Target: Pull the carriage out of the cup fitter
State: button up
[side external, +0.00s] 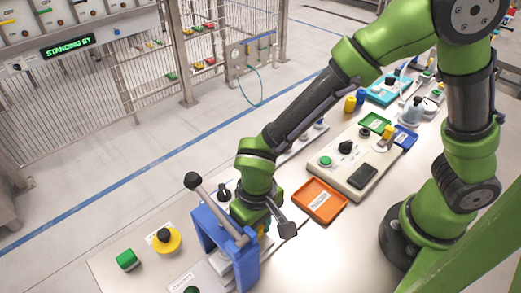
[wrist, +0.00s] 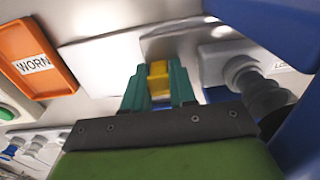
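The cup fitter is a blue frame (side external: 210,229) with a grey lever (side external: 220,210) that slants up to a dark knob. Its blue frame also shows at the right in the wrist view (wrist: 302,135). A yellow grip block (wrist: 158,80), apparently the carriage's handle, sits between the teal fingers of my gripper (wrist: 158,88). Both fingers appear to touch its sides. Pale metal plates lie just beyond it; which one is the carriage I cannot tell. A grey bellows cup (wrist: 256,85) stands on a white block beside the frame. In the side view my arm hides most of the fingers.
An orange tray (side external: 318,202) marked WORN (wrist: 36,62) lies near the fitter. A beige control box (side external: 350,165), green tray (side external: 376,123) and blue tray (side external: 404,137) stand further back. A yellow button base (side external: 167,242) and green knob (side external: 127,260) are at the front left.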

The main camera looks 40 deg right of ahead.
grip_shut()
jog(key=shift+d, duration=0.1)
jog(key=d, duration=1)
jog(key=shift+d, duration=0.2)
jog(key=o, duration=0.7)
grip_release()
jog(key=shift+r, duration=0.15)
